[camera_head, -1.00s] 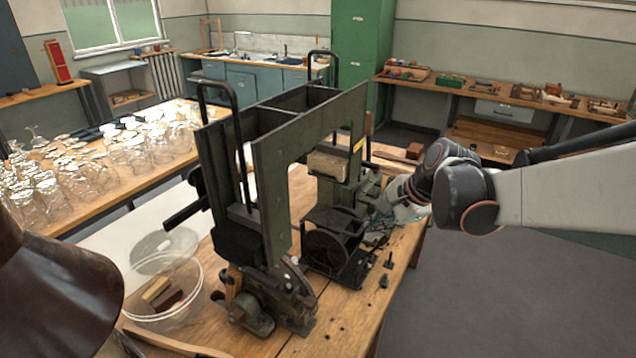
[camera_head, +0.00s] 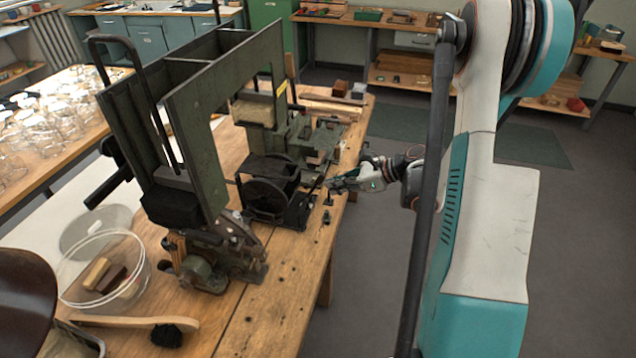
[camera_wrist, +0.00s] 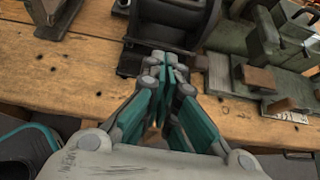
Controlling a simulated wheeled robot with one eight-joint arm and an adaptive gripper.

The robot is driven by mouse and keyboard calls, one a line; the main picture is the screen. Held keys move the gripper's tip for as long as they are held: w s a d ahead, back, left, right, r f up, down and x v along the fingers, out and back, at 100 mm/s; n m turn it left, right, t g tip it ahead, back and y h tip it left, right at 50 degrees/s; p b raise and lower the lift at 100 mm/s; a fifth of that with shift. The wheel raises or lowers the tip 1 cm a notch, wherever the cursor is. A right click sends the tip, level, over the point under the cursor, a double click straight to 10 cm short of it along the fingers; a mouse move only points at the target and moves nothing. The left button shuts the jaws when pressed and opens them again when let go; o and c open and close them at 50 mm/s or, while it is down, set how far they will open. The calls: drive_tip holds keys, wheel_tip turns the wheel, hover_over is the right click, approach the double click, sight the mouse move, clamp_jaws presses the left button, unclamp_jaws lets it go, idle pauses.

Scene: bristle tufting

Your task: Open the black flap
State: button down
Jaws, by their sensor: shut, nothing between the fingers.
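A black box-like unit with a round drum (camera_head: 268,194) stands on the wooden bench, in the middle of the green machine. Its dark rounded body (camera_wrist: 172,22) also shows at the top of the wrist view. I cannot tell for sure which part of it is the black flap. My gripper (camera_head: 332,184) is just right of this unit, low over the bench edge. In the wrist view my gripper (camera_wrist: 166,60) has its teal fingers together and empty, with the tips close to the front of the dark body. Whether they touch it is unclear.
A tall green frame (camera_head: 225,110) rises left of the unit. The floor to the right is open.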

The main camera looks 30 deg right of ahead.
drive_tip(key=b+x, duration=0.2)
drive_tip(key=x, duration=0.7)
drive_tip(key=shift+w+a+f+b, duration=0.2)
drive_tip(key=shift+f+b, duration=0.1)
drive_tip(key=shift+b, duration=0.1)
drive_tip(key=r, duration=0.4)
drive_tip(key=shift+w+a+r, duration=0.2)
drive_tip(key=shift+r, duration=0.05)
drive_tip(key=shift+r, duration=0.1)
